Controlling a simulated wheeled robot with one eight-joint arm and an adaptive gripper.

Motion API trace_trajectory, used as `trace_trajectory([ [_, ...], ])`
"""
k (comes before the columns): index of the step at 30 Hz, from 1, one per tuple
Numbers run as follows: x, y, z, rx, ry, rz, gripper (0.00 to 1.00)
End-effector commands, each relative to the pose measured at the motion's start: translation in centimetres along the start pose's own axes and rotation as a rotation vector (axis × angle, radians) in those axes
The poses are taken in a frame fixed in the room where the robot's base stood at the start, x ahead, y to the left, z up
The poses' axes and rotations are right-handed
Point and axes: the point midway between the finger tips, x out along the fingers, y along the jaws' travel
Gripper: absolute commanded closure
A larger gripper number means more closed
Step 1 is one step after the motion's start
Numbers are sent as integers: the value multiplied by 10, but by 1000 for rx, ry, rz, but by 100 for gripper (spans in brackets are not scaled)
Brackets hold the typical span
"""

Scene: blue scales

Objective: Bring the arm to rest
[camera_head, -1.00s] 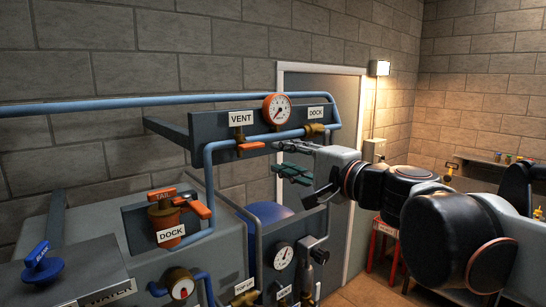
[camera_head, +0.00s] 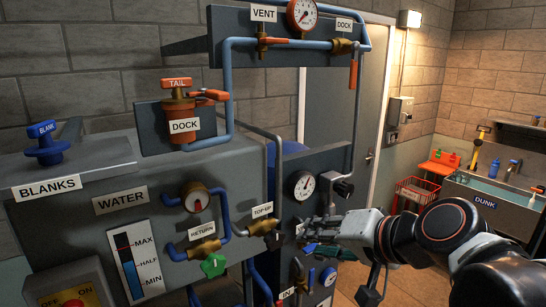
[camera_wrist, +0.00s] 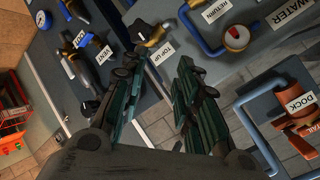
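My gripper (camera_head: 318,238) is low at the centre right of the head view, in front of the dark panel beside the TOP UP valve (camera_head: 262,227). In the wrist view its green-padded fingers (camera_wrist: 160,95) stand apart, with nothing between them. Whether it touches the panel is unclear. My dark and grey arm (camera_head: 440,230) reaches in from the right, bent at the joints.
A pressure gauge (camera_head: 301,186) and a black-handled valve (camera_head: 342,186) sit above my gripper. A green knob (camera_head: 213,265) is left of it. Overhead pipes carry an orange DOCK handle (camera_head: 353,75). A red wire basket (camera_head: 415,193) and sink (camera_head: 490,195) stand right.

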Motion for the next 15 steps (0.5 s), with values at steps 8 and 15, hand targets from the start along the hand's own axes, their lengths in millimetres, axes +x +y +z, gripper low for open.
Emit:
trace_trajectory([
  [8,29,136,89,-236,-70,245,71],
  [15,36,238,141,-416,-122,452,71],
])
